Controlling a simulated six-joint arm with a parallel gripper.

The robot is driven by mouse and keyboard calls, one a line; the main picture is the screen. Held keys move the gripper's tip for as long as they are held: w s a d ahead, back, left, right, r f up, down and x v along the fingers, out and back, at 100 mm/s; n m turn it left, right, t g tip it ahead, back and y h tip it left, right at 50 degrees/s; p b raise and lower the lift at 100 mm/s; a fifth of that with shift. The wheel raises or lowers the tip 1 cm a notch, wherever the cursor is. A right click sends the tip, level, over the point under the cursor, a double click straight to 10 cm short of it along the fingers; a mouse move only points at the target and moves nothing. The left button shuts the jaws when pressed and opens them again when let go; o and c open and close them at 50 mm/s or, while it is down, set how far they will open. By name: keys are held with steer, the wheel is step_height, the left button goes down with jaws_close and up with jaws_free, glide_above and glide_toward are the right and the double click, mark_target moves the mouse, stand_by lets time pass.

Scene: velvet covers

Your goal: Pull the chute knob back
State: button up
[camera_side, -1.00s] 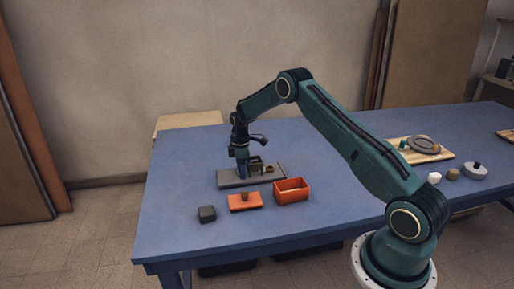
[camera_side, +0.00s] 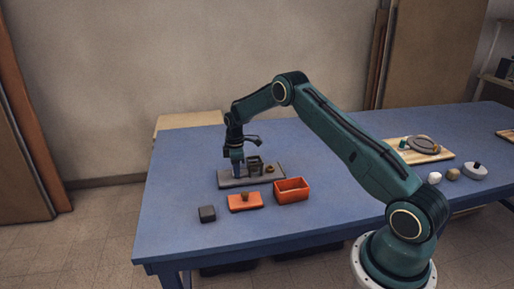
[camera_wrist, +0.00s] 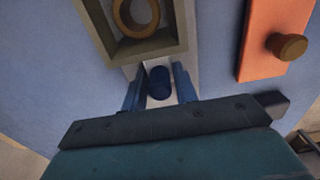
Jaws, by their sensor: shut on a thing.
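The chute knob (camera_wrist: 158,82) is a dark blue upright peg on the pale strip of the chute, seen in the wrist view. My gripper (camera_wrist: 159,85) has one blue finger on each side of it and is shut on it. In the side view my gripper (camera_side: 237,170) points down at the left part of the grey chute base (camera_side: 270,180); the knob is too small to tell there. A grey open frame (camera_side: 255,164) stands right of my gripper. In the wrist view a tan ring (camera_wrist: 135,15) shows inside this frame (camera_wrist: 178,42).
An orange slab with a brown knob (camera_side: 246,196), an open orange box (camera_side: 292,190) and a dark block (camera_side: 207,214) sit in front of the chute. A wooden board (camera_side: 440,154) with dishes lies far right. The blue table is clear to the left.

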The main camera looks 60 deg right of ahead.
mark_target(222, 177)
steer(key=shift+w+a, duration=1.95)
steer(key=o, duration=1.5)
steer(key=shift+r, duration=3.5)
steer(key=shift+r, duration=0.1)
